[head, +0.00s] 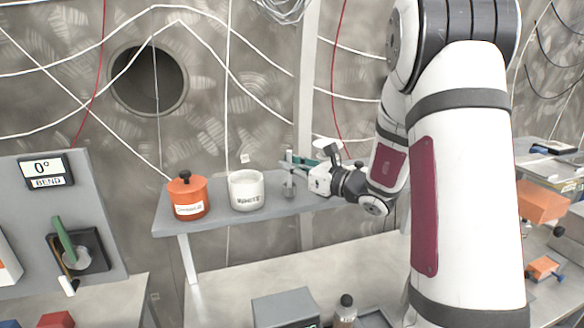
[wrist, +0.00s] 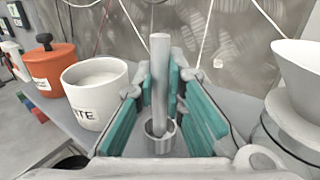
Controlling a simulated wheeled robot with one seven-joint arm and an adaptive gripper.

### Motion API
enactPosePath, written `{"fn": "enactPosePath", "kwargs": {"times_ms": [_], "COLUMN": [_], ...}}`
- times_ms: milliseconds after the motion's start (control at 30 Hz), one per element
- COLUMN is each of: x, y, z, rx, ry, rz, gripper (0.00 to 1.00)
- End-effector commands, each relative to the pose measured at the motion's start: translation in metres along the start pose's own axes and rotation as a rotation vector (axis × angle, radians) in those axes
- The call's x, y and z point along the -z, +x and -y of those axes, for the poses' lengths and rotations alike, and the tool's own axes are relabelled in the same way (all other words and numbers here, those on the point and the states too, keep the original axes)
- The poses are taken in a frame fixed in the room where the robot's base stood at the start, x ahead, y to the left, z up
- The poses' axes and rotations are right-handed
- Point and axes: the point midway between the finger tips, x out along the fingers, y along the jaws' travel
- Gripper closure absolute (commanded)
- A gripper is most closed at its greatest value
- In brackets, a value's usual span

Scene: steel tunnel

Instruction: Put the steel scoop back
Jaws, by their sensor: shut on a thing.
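The steel scoop (head: 289,172) is upright at the shelf, with its thin grey handle on top. In the wrist view its handle (wrist: 160,75) stands between the teal pads of my gripper (wrist: 161,100). A short round steel cup (wrist: 160,134) shows at its lower end; I cannot tell whether this is the scoop's bowl or a holder around it. In the head view my gripper (head: 302,163) reaches in from the right, level, and is shut on the scoop. I cannot tell whether the scoop's lower end touches the shelf.
A white labelled jar (head: 246,190) with pale contents and a lidded orange jar (head: 187,197) stand left of the scoop on the grey shelf (head: 225,217). A white bowl (wrist: 299,75) is close on my gripper's right. A grey box (head: 286,308) sits on the bench below.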

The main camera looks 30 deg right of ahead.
Motion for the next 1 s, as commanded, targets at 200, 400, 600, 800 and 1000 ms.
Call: {"fn": "enactPosePath", "kwargs": {"times_ms": [200, 400, 600, 800, 1000], "x": [0.0085, 0.0090, 0.0114, 0.0112, 0.0072], "y": [0.0001, 0.0004, 0.0003, 0.0002, -0.0018], "z": [-0.0004, -0.0004, -0.0005, -0.0005, -0.0004], "rx": [-0.001, -0.001, -0.001, -0.001, 0.000], "ry": [-0.001, -0.001, -0.001, -0.001, -0.001], "rz": [0.002, 0.002, 0.001, 0.001, 0.002], "gripper": [1.00, 1.00, 0.69, 0.69, 0.69]}}
